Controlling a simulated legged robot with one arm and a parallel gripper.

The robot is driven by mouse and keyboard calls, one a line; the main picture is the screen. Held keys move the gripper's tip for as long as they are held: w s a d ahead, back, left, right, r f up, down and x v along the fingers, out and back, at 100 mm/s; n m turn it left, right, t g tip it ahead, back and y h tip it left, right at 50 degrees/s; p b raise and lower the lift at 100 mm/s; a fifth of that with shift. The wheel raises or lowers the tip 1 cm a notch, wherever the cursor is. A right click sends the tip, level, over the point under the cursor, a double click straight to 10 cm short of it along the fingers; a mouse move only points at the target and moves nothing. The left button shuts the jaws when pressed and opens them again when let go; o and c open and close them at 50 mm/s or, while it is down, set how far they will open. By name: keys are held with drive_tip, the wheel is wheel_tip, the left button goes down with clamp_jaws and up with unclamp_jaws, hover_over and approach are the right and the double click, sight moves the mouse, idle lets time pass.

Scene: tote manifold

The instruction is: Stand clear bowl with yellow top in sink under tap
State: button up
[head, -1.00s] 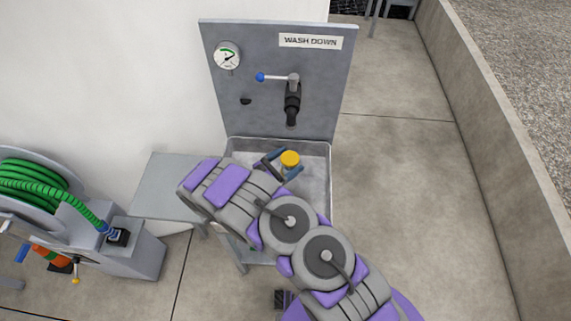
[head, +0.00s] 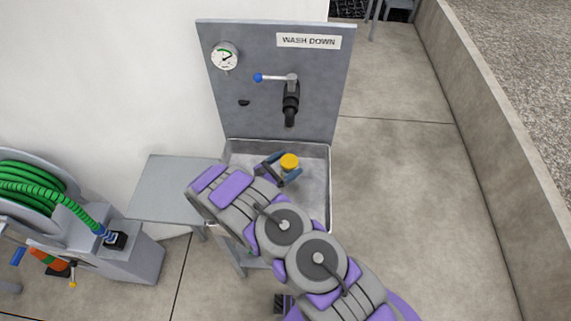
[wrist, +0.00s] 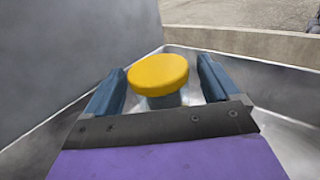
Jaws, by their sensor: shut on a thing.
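The clear bowl with the yellow top (head: 289,161) is between the fingers of my gripper (head: 281,168). Its round yellow top (wrist: 158,74) fills the middle of the wrist view, with a short grey part of the body showing below; the rest is hidden by my gripper. My gripper is shut on it, one blue finger on each side. It is over the metal sink (head: 318,190), inside the rim as seen from above; I cannot tell whether its base touches the sink floor. The tap (head: 290,103) with a blue-ended lever is on the panel behind, above and beyond the bowl.
A grey panel (head: 225,105) with a gauge (head: 224,56) and a "WASH DOWN" sign (head: 308,41) stands behind the sink. A grey side table (head: 172,188) is left of the sink. A green hose reel (head: 40,190) stands far left. Open concrete floor (head: 400,200) lies right.

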drive_tip(key=shift+a+f, duration=0.15)
drive_tip(key=shift+f, duration=0.2)
drive_tip(key=o, duration=0.8)
drive_tip(key=shift+o, duration=0.2)
drive_tip(key=shift+r, duration=0.1)
drive_tip(key=shift+r, duration=0.55)
drive_tip(key=p+v, duration=0.1)
drive_tip(key=v, duration=0.6)
drive_tip(key=shift+s+a+f+p, duration=0.1)
drive_tip(key=shift+s+a+p, duration=0.1)
drive_tip(key=shift+p, duration=0.15)
